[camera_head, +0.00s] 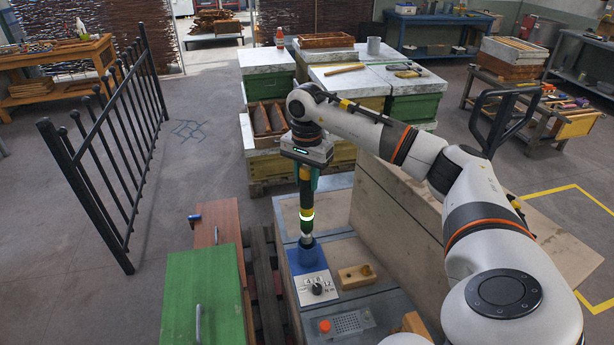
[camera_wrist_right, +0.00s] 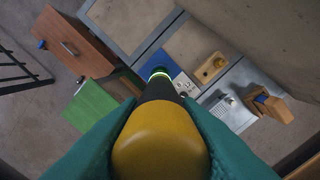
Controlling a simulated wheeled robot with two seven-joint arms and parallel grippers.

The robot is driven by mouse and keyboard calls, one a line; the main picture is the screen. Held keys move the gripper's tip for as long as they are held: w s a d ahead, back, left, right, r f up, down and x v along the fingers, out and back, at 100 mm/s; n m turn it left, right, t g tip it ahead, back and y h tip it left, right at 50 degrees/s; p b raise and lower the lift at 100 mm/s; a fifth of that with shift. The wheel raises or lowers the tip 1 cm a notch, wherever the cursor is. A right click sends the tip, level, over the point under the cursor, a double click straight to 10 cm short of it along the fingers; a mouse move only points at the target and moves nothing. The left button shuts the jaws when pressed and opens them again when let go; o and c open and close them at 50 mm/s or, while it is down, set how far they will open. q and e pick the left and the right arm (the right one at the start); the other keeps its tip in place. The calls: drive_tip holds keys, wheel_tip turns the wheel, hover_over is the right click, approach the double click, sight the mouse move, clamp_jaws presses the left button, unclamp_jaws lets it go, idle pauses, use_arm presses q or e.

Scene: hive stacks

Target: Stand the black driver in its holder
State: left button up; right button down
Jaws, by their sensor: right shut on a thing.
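In the head view my right gripper (camera_head: 306,172) points down, its teal fingers shut on the upper part of the black driver (camera_head: 306,198). The driver hangs about upright, with a glowing green ring and a pale metal lower end. That lower end is right at the top of the blue holder (camera_head: 308,260); I cannot tell whether it is inside or just above. In the right wrist view the driver's yellow end (camera_wrist_right: 160,145) fills the space between the teal fingers, and the blue holder (camera_wrist_right: 150,64) shows beyond the green ring. My left gripper is not in view.
A white panel with a black knob (camera_head: 316,287) adjoins the holder. A wooden block (camera_head: 356,276) lies to its right, and a red button (camera_head: 324,326) is nearer. A tall beige board (camera_head: 395,215) rises on the right. Green (camera_head: 203,300) and brown (camera_head: 217,232) drawer fronts are left.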

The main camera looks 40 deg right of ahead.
sight(307, 202)
drive_tip(key=shift+d+f+b, duration=0.1)
drive_tip(key=shift+f+b, duration=0.2)
drive_tip(key=shift+f, duration=0.2)
drive_tip(key=shift+f+b, duration=0.8)
drive_tip(key=shift+f, duration=0.4)
drive_tip(key=shift+f+b, duration=1.55)
drive_tip(key=shift+f, duration=0.75)
drive_tip(key=c, duration=1)
unclamp_jaws()
drive_tip(key=shift+o, duration=0.2)
